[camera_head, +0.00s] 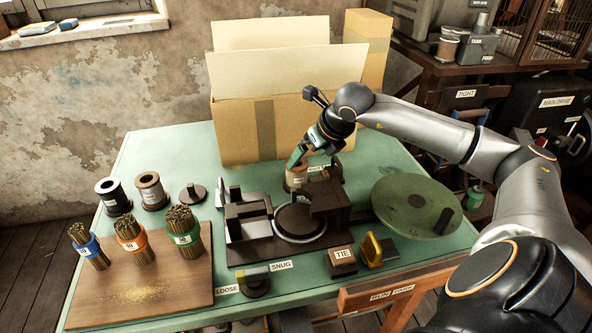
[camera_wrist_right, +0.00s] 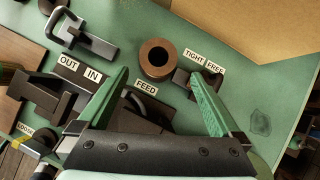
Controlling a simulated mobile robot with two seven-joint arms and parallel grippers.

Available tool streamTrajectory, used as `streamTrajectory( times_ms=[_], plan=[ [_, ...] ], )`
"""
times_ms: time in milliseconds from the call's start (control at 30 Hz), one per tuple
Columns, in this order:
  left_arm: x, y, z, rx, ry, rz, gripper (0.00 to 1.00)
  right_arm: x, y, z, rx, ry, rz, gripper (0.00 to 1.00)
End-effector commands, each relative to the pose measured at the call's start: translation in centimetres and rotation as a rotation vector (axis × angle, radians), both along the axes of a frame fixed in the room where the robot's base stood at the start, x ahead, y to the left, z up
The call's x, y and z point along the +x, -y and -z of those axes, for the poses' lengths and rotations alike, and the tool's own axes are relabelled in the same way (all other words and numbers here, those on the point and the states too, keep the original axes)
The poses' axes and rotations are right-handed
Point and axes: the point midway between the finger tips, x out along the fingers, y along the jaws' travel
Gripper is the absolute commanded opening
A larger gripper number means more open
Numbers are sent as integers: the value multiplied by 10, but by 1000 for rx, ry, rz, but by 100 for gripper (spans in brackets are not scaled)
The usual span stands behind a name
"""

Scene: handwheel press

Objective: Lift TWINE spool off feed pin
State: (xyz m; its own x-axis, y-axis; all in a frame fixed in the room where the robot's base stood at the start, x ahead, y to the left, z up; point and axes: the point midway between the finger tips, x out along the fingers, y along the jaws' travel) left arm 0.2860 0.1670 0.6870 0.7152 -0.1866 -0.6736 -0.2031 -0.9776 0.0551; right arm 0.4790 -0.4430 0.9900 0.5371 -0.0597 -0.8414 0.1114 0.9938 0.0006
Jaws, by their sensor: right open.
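A spool with a brown rim and a tan body (camera_head: 296,176) stands upright at the feed position behind the press (camera_head: 298,217). In the right wrist view its round top (camera_wrist_right: 157,48) and dark centre hole show beside the FEED label (camera_wrist_right: 146,87). My right gripper (camera_head: 298,156) is just above the spool in the head view and hides part of it. In the right wrist view the gripper (camera_wrist_right: 160,74) is open, with its green fingers apart and the spool centred beyond their tips. Nothing is between the fingers. My left gripper is not in view.
A cardboard box (camera_head: 245,130) stands close behind the spool. A small block with TIGHT and FREE labels (camera_wrist_right: 206,62) is beside it. A black spool (camera_head: 113,197), another brown-rimmed spool (camera_head: 151,191) and bundles on a board (camera_head: 140,285) are left. A green disc (camera_head: 415,203) is right.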

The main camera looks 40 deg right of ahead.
Motion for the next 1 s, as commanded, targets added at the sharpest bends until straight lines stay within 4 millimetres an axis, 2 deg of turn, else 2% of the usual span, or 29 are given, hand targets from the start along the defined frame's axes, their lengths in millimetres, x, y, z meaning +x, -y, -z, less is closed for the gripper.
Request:
streamTrajectory(
  times_ms=[100,367,667,967,1000],
  plan=[
    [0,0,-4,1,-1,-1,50,10,0,14,5,1,0,100],
    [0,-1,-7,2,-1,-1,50,20,1,31,2,0,0,100],
    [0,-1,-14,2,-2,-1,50,42,0,64,1,0,0,100],
    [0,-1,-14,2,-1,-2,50,45,1,69,-1,1,0,100],
    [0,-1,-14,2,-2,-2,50,45,1,69,-1,1,-1,97]
  ],
)
